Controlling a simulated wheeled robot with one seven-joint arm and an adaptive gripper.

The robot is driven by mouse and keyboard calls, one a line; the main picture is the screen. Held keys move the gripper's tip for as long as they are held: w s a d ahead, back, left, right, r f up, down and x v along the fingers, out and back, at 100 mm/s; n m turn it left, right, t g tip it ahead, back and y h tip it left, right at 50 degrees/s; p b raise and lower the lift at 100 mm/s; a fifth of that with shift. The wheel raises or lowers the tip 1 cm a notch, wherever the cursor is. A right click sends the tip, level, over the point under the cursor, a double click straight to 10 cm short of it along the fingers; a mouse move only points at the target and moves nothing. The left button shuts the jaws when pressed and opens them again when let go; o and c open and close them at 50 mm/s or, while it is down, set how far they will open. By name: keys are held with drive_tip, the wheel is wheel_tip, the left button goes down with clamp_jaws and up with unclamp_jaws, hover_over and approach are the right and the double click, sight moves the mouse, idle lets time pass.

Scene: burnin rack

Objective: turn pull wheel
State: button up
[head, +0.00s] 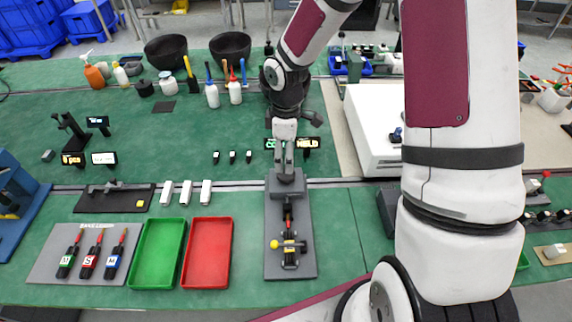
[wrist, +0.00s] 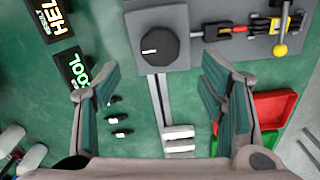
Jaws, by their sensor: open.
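A dark round knob with a white mark, apparently the pull wheel (wrist: 158,46), sits on a grey block at one end of the grey fixture plate (head: 276,265). In the head view my gripper hides it. The fixture also carries a red and yellow clamp (head: 290,246) with a yellow ball (wrist: 280,49). My gripper (head: 285,177) points down over the knob end of the fixture.
Small displays (head: 307,143) stand behind the fixture. White cylinders (head: 186,193) and small black pieces (head: 232,156) stand nearby. Green table (head: 340,225) right of the fixture is clear.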

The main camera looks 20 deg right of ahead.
drive_tip(key=shift+r, duration=2.5)
drive_tip(key=s+r+m+t, duration=0.5)
drive_tip(key=s+r+m, duration=0.7)
drive_tip(key=s+r, duration=1)
drive_tip(key=shift+s+r+m+t, duration=0.2)
drive_tip(key=shift+r+m+t, duration=0.1)
drive_tip(key=shift+r, duration=0.45)
drive_tip(key=shift+a, duration=0.1)
